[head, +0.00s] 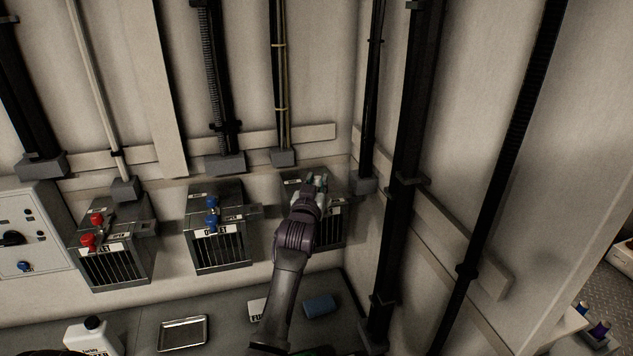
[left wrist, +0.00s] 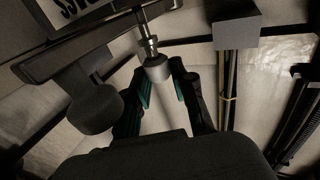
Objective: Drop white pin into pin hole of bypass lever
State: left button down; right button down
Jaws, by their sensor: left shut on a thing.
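My left gripper (head: 318,184) is at the right-hand grey box, the bypass one, at its top. In the left wrist view, its teal-lined fingers (left wrist: 163,88) are shut on the white pin (left wrist: 157,68), around its pale cylindrical head. The pin's metal shank points up in that picture to the dark bar of the bypass lever (left wrist: 62,60). I cannot tell whether the shank is in the pin hole, which is hidden. A rounded grey knob (left wrist: 95,108) stands out from the lever. My arm hides part of the box in the head view. My right gripper is not in view.
The middle box (head: 219,252) carries blue parts and the left box (head: 118,266) red ones. A metal tray (head: 183,332), a white bottle (head: 90,337) and a blue roll-like item (head: 320,305) lie below. Dark vertical pipes (head: 408,165) stand close right of the bypass box.

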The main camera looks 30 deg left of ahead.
pick_arm(q)
jog(key=shift+f, duration=0.4)
jog(key=c, duration=0.9)
grip_release()
jog(key=shift+s, duration=0.1)
jog(key=shift+o, duration=0.2)
jog(key=shift+f, duration=0.1)
jog(key=v, duration=1.2)
jog(key=shift+r, duration=0.25)
jog(key=shift+a, duration=0.1)
